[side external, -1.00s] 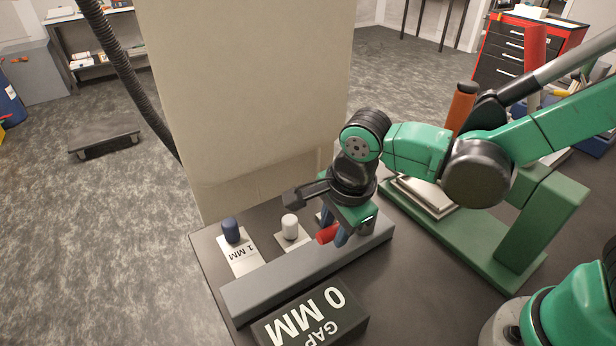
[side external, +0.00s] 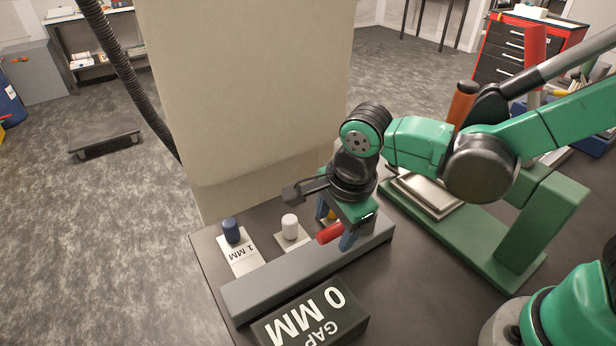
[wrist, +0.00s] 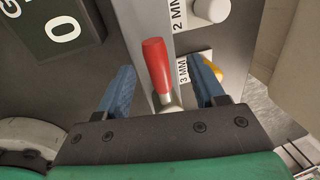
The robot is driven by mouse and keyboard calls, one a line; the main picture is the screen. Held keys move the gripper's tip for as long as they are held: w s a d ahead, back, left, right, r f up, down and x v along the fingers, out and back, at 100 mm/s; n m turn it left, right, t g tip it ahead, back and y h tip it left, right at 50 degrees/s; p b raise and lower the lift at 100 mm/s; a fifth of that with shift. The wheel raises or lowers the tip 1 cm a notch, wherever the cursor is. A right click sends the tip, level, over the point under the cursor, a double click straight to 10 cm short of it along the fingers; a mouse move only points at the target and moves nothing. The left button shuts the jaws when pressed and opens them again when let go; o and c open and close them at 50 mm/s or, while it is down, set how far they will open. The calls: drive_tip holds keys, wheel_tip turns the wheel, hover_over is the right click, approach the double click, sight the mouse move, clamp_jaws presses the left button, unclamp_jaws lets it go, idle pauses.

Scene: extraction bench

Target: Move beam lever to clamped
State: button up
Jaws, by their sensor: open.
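The beam lever has a red handle (side external: 330,233), which lies at the right part of the long grey beam (side external: 290,272). In the wrist view the red handle (wrist: 156,68) stands between my two blue fingers, with a visible gap on each side, and its pale metal base is nearer the palm. My gripper (side external: 338,226) is open around the handle and does not visibly touch it; it also shows in the wrist view (wrist: 162,66). The lever's pivot is hidden by my gripper in the side view.
Behind the beam are a blue knob (side external: 231,230) on a 1 MM plate, a white knob (side external: 290,224) and a yellow knob (wrist: 207,70) by a 3 MM label. A sign (side external: 312,317) reads GAP 0 MM. A large beige panel (side external: 250,90) stands behind; a green frame (side external: 535,225) stands right.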

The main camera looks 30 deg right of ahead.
drive_tip(key=shift+s+r, duration=0.25)
drive_tip(key=shift+r, duration=1)
drive_tip(key=shift+s+r, duration=0.25)
drive_tip(key=shift+r, duration=1)
drive_tip(key=d+n, duration=0.2)
drive_tip(key=n, duration=0.1)
drive_tip(key=d+r+n+t, duration=0.1)
drive_tip(key=d+n, duration=0.1)
drive_tip(key=d+n+t, duration=0.1)
drive_tip(key=d+n, duration=0.1)
drive_tip(key=n, duration=0.1)
drive_tip(key=shift+w+d+r+n+y, duration=0.1)
drive_tip(key=shift+d+r+n+y, duration=0.05)
drive_tip(key=shift+r+n+y, duration=0.15)
drive_tip(key=d+n+t, duration=0.1)
drive_tip(key=d+n, duration=0.1)
drive_tip(key=n, duration=0.1)
drive_tip(key=d+n+t, duration=0.1)
drive_tip(key=d+n, duration=0.1)
drive_tip(key=n, duration=0.1)
drive_tip(key=d+n+t, duration=0.1)
drive_tip(key=n, duration=0.2)
drive_tip(key=shift+s+d+r+n, duration=0.25)
drive_tip(key=shift+s+d+n, duration=0.05)
drive_tip(key=shift+s+d, duration=0.1)
